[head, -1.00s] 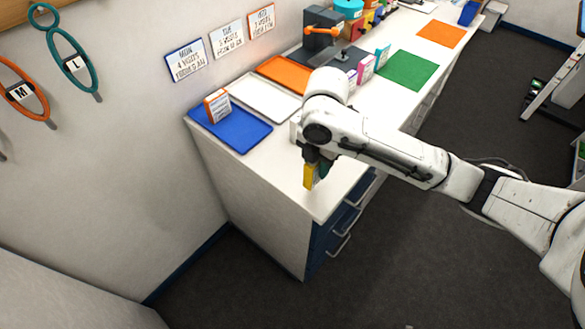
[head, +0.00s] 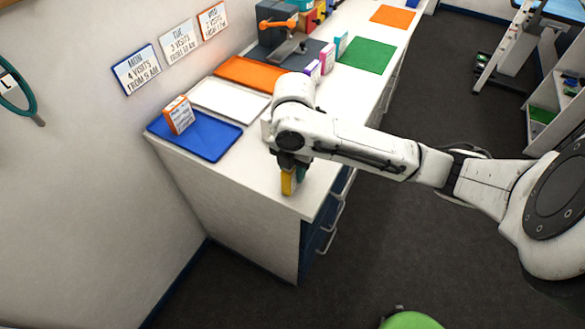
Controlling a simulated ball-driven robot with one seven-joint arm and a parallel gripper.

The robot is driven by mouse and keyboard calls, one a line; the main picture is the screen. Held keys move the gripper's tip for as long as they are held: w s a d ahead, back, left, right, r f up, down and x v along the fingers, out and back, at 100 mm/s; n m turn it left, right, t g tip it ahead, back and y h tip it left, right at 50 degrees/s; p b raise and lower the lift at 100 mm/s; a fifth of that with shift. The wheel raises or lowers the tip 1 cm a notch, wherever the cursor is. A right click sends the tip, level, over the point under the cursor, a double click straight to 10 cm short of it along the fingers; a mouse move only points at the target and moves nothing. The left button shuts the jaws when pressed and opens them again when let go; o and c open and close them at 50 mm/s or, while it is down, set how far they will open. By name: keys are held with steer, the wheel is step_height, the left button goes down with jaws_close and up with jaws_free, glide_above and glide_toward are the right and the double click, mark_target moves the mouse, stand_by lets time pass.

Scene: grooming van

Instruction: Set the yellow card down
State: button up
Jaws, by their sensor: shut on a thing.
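My gripper (head: 292,170) is over the near end of the white counter (head: 318,185), shut on the yellow card (head: 288,182). The yellow card is upright and shows below the fingers. I cannot tell whether its lower edge touches the counter top.
A green mat (head: 367,55) lies further back. Drawer handles (head: 328,240) stick out from the counter's side.

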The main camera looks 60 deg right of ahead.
steer(key=o, duration=1.1)
steer(key=shift+c, duration=0.2)
